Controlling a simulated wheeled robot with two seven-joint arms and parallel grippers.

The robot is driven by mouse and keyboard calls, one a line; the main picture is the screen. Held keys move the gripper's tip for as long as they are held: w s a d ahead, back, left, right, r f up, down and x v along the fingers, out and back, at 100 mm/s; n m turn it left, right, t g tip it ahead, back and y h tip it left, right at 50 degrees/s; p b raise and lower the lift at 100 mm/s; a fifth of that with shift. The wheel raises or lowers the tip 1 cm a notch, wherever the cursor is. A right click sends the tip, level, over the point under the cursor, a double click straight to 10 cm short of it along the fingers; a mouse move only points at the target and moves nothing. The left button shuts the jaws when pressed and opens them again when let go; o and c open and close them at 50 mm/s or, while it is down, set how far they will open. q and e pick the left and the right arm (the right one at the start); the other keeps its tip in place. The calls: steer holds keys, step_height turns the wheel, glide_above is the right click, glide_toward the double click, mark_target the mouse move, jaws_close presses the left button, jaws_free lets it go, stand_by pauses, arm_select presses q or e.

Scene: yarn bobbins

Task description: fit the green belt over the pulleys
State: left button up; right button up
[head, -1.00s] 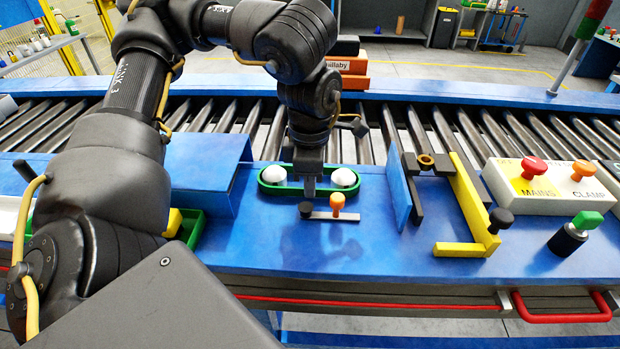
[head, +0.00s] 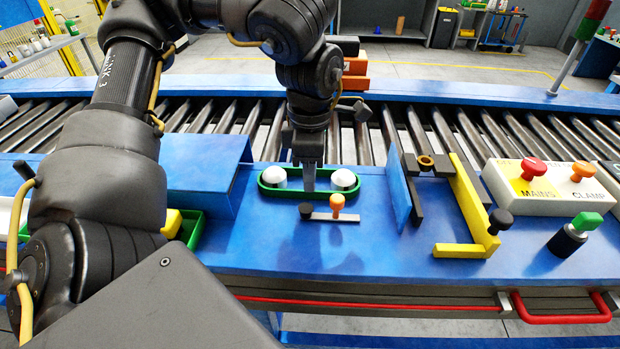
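The green belt (head: 325,192) lies as a long loop around two white-topped pulleys, the left pulley (head: 274,176) and the right pulley (head: 343,178), on the blue bench. My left gripper (head: 309,183) points straight down between the two pulleys, with its tip inside or just above the loop. Its fingers look close together, but I cannot tell whether they are shut or touch the belt. The arm hides part of the belt's far side. My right gripper is not in view.
A grey bar with an orange knob (head: 337,204) and a black knob sits just in front of the belt. A yellow and black fixture (head: 468,212) and a button box (head: 538,190) stand to the right. A green tray (head: 190,229) is at left. Rollers run behind.

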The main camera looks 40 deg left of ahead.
arm_select(q)
step_height(320, 180, up, 8)
steer(key=shift+f+p, duration=0.2)
steer(key=shift+p, duration=0.15)
stand_by(0.5)
